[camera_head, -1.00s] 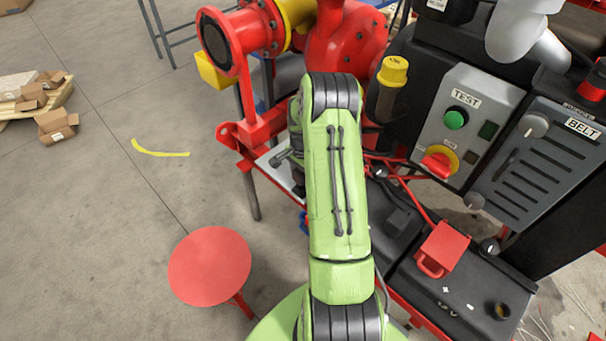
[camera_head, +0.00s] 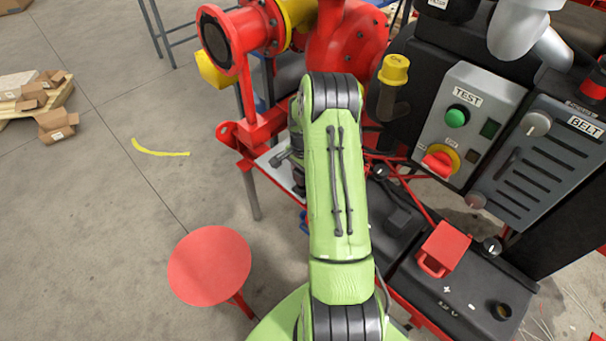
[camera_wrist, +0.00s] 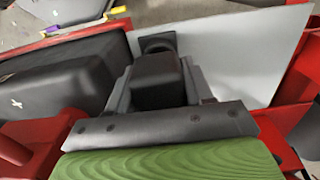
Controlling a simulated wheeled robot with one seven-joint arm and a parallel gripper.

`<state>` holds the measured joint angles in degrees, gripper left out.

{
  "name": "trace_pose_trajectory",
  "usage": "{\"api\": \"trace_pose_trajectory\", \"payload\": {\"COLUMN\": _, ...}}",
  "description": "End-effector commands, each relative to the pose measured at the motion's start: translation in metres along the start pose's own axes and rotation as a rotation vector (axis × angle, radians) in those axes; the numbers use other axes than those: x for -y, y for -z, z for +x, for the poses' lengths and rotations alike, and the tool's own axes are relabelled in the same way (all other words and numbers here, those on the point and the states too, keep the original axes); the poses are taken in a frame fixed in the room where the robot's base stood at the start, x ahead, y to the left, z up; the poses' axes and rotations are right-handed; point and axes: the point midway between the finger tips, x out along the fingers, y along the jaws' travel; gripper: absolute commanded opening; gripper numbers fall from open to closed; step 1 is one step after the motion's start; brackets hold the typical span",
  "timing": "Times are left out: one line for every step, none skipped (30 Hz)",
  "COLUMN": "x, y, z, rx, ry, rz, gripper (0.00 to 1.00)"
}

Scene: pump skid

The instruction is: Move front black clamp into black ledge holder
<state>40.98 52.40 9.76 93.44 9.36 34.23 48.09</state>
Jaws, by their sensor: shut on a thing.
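My gripper (camera_wrist: 158,98) is shut on a black block-shaped clamp (camera_wrist: 157,80) in the wrist view, with a grey finger on each side of it. A black rounded piece (camera_wrist: 157,42) shows just past the clamp, at the edge of a light grey plate. I cannot tell whether it is the ledge holder or part of the clamp, or whether they touch. In the head view my green arm hides the fingers and the clamp. There the pale ledge plate (camera_head: 279,166) shows to the left of my arm.
A black box (camera_wrist: 62,75) lies left of the gripper in the wrist view. A red round stool (camera_head: 210,265) stands on open floor at left.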

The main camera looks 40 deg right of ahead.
Motion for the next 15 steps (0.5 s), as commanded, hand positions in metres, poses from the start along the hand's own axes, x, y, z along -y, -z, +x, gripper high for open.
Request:
{"api": "trace_pose_trajectory", "payload": {"x": 0.0002, "y": 0.0000, "z": 0.0018, "rx": 0.000, "ry": 0.000, "rz": 0.000, "gripper": 0.10}}
{"api": "trace_pose_trajectory", "payload": {"x": 0.0002, "y": 0.0001, "z": 0.0024, "rx": 0.000, "ry": 0.000, "rz": 0.000, "gripper": 0.10}}
{"api": "trace_pose_trajectory", "payload": {"x": 0.0002, "y": 0.0000, "z": 0.0032, "rx": 0.000, "ry": 0.000, "rz": 0.000, "gripper": 0.10}}
{"api": "trace_pose_trajectory", "payload": {"x": 0.0002, "y": 0.0000, "z": 0.0038, "rx": 0.000, "ry": 0.000, "rz": 0.000, "gripper": 0.10}}
{"api": "trace_pose_trajectory", "payload": {"x": 0.0002, "y": 0.0001, "z": 0.0044, "rx": 0.000, "ry": 0.000, "rz": 0.000, "gripper": 0.10}}
{"api": "trace_pose_trajectory", "payload": {"x": 0.0002, "y": 0.0001, "z": 0.0052, "rx": 0.000, "ry": 0.001, "rz": 0.000, "gripper": 0.10}}
{"api": "trace_pose_trajectory", "payload": {"x": 0.0002, "y": 0.0001, "z": 0.0058, "rx": 0.000, "ry": 0.001, "rz": 0.000, "gripper": 0.10}}
{"api": "trace_pose_trajectory", "payload": {"x": 0.0002, "y": 0.0000, "z": 0.0064, "rx": 0.000, "ry": 0.001, "rz": 0.000, "gripper": 0.10}}
{"api": "trace_pose_trajectory", "payload": {"x": 0.0002, "y": 0.0000, "z": 0.0072, "rx": 0.000, "ry": 0.001, "rz": 0.000, "gripper": 0.10}}
{"api": "trace_pose_trajectory", "payload": {"x": 0.0002, "y": 0.0001, "z": 0.0078, "rx": 0.000, "ry": 0.001, "rz": 0.000, "gripper": 0.10}}
{"api": "trace_pose_trajectory", "payload": {"x": 0.0002, "y": 0.0001, "z": 0.0084, "rx": 0.000, "ry": 0.001, "rz": 0.000, "gripper": 0.10}}
{"api": "trace_pose_trajectory", "payload": {"x": 0.0002, "y": 0.0000, "z": 0.0092, "rx": 0.000, "ry": 0.001, "rz": 0.000, "gripper": 0.10}}
{"api": "trace_pose_trajectory", "payload": {"x": 0.0002, "y": 0.0001, "z": 0.0098, "rx": 0.000, "ry": 0.001, "rz": 0.000, "gripper": 0.10}}
{"api": "trace_pose_trajectory", "payload": {"x": 0.0002, "y": 0.0001, "z": 0.0104, "rx": 0.000, "ry": 0.001, "rz": 0.000, "gripper": 0.10}}
{"api": "trace_pose_trajectory", "payload": {"x": 0.0002, "y": 0.0001, "z": 0.0112, "rx": 0.000, "ry": 0.001, "rz": 0.000, "gripper": 0.10}}
